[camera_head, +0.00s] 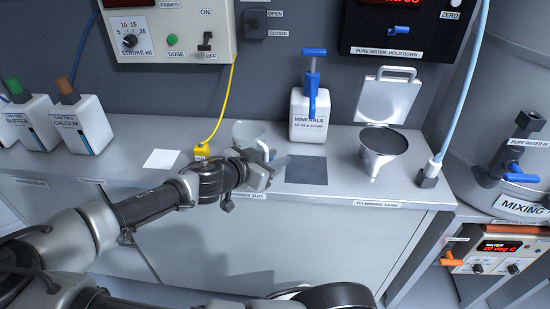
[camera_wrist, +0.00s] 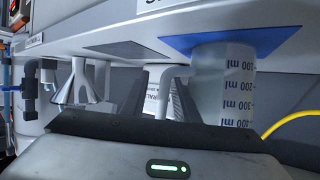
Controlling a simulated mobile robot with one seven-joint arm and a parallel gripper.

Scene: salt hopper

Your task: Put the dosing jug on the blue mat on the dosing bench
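The dosing jug is a translucent cup with a printed ml scale. In the wrist view, which is upside down, the jug (camera_wrist: 223,85) stands upright with its base on the blue mat (camera_wrist: 278,38). In the head view the jug (camera_head: 246,131) shows behind my gripper (camera_head: 266,164), which hides its lower part and the mat. The jug's grey handle (camera_wrist: 169,82) lies between my two fingers (camera_wrist: 161,100), with gaps visible beside it. My gripper is open around the handle.
On the dosing bench (camera_head: 335,150), a dark grey mat (camera_head: 306,171) lies to the right and a white mat (camera_head: 161,159) to the left. A minerals bottle (camera_head: 309,118), an open-lidded funnel (camera_head: 382,146) and a yellow cable plug (camera_head: 201,152) are close by.

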